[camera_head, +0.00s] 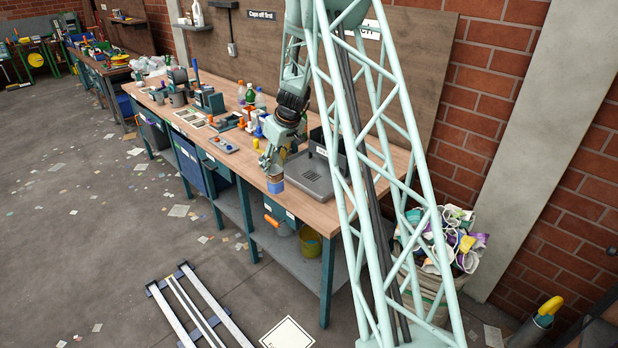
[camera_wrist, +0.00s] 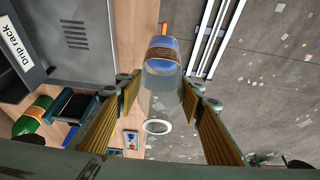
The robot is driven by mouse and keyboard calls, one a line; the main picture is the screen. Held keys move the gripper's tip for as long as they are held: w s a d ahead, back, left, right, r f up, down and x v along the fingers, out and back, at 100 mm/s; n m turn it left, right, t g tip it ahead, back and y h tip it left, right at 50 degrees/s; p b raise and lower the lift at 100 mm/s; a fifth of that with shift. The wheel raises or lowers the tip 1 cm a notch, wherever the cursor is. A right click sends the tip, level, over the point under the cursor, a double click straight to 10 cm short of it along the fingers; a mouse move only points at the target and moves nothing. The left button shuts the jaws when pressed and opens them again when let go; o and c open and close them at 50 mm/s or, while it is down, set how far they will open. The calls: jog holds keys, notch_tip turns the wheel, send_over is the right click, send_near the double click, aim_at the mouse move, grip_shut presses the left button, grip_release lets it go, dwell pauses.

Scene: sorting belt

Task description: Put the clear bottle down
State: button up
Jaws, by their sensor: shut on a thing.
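My gripper (camera_head: 272,166) hangs over the front edge of the wooden workbench (camera_head: 230,165). In the wrist view its two ribbed pads (camera_wrist: 160,92) are shut on the clear bottle (camera_wrist: 160,103), one on each side. The bottle is see-through, with a pale ring at the end nearer the camera and a blue part with a brown band at the far end. In the head view only its blue and tan lower end (camera_head: 276,185) shows below the fingers; the rest is hidden. I cannot tell whether it touches the bench.
A grey grooved tray (camera_head: 312,180) with a dark box lies right of my gripper; a "Drip rack" sign (camera_wrist: 15,52) stands in the wrist view. Bottles and tools crowd the bench further left. Floor rails (camera_head: 200,310) lie in front.

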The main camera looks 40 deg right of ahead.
jog(key=shift+w+d+f, duration=0.1)
jog(key=shift+w+d, duration=0.1)
jog(key=shift+d, duration=1.3)
jog(key=w+d+f+p, duration=0.1)
jog(key=w+d+p, duration=0.1)
jog(key=d, duration=1.3)
jog(key=shift+w+d+f, duration=0.25)
jog(key=shift+w+d, duration=0.15)
jog(key=shift+w, duration=0.1)
jog(key=shift+f, duration=1.9)
jog(key=o, duration=1.1)
